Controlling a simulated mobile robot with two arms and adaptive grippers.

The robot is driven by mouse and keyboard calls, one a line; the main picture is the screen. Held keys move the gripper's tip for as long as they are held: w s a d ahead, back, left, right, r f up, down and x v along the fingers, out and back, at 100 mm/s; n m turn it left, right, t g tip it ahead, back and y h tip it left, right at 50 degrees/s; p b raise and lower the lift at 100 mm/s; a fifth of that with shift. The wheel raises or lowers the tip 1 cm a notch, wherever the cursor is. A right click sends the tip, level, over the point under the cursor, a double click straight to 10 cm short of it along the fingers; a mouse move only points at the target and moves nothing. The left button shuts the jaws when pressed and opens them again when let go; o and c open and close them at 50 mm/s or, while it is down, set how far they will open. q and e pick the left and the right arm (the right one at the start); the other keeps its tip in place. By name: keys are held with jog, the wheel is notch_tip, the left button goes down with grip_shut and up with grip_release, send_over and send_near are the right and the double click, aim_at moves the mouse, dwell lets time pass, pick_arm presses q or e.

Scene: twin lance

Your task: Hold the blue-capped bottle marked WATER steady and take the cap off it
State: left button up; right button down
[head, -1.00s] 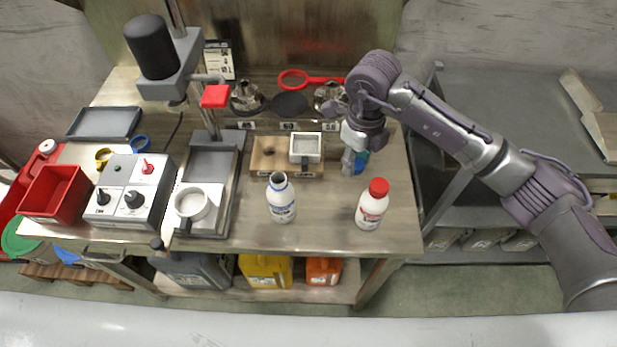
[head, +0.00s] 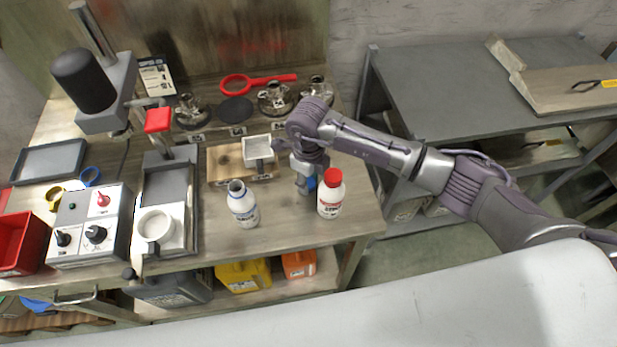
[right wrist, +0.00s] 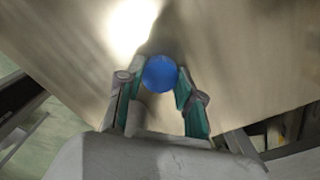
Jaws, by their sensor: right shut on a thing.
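The white bottle with blue label print (head: 243,208) stands upright near the front of the bench. Its neck is open and bare, with a dark opening. My right gripper (head: 307,186) is right of it, just left of the red-capped bottle (head: 330,196). It is shut on the blue cap (right wrist: 160,73), a round blue disc between the fingertips in the right wrist view. The cap is apart from the bottle; in the head view only a little blue shows. Its height over the bench is hard to tell. My left gripper is not in view, and nothing holds the bottle.
Behind stand a wooden block with a white square cup (head: 258,148), metal pieces and a red-handled ring (head: 236,85). A press with a white cup (head: 155,225) and a control box (head: 91,222) fill the left. The bench front right of the bottles is clear.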

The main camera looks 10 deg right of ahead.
aim_at(309, 182)
jog(key=shift+f, duration=0.15)
jog(key=c, duration=0.7)
grip_release()
jog(key=shift+r, duration=0.6)
notch_tip(309, 182, up, 11)
jog(key=b, duration=0.3)
jog(key=shift+r, duration=0.15)
